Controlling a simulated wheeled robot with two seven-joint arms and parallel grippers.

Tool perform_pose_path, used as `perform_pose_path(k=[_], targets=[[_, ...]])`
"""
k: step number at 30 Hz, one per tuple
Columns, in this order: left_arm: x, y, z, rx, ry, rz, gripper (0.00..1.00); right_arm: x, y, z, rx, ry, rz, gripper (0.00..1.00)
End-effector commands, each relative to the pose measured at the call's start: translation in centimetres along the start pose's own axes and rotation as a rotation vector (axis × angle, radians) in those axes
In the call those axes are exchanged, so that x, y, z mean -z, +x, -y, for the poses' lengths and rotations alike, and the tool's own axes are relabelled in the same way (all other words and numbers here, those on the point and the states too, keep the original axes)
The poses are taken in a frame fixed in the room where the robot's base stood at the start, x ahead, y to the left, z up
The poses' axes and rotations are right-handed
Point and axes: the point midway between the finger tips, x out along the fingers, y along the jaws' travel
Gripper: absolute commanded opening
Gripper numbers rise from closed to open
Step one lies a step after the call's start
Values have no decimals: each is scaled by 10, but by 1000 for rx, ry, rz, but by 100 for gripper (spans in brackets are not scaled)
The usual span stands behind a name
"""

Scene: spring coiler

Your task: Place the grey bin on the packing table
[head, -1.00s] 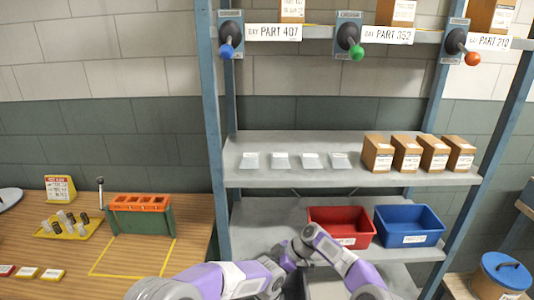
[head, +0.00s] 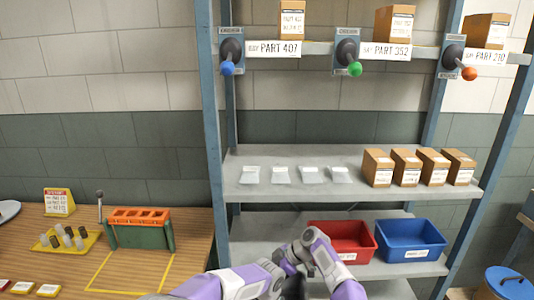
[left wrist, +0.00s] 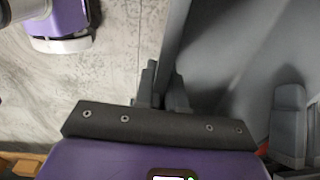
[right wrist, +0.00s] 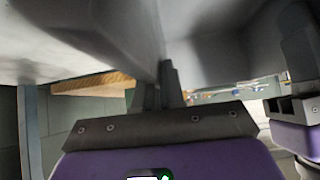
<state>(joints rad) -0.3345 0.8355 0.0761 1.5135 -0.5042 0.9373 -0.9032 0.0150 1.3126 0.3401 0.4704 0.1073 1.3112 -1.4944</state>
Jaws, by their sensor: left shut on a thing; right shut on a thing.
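The grey bin (left wrist: 235,60) shows close up in the left wrist view, and its wall and underside (right wrist: 120,40) fill the top of the right wrist view. My left gripper (left wrist: 162,88) is shut on one wall edge of the bin. My right gripper (right wrist: 160,85) is shut on another part of its wall. In the head view my arms cross at the bottom centre and hide nearly all of the bin. I cannot tell which surface is the packing table.
A wooden bench (head: 190,262) at left carries a green and orange block (head: 138,228) and a yellow tray (head: 68,240). The shelf rack ahead holds a red bin (head: 345,238), a blue bin (head: 410,240) and small cartons (head: 378,167). A blue-lidded container (head: 510,282) stands lower right.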

Motion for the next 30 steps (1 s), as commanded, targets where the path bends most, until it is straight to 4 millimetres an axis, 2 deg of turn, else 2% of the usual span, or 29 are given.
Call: perform_pose_path(k=[16,30], targets=[[1,-30,-10,8,0,-3,0,20,-20,16,8,-1,0,0],[2,-91,-35,10,-1,-3,0,62,-62,45,8,-3,0,0]])
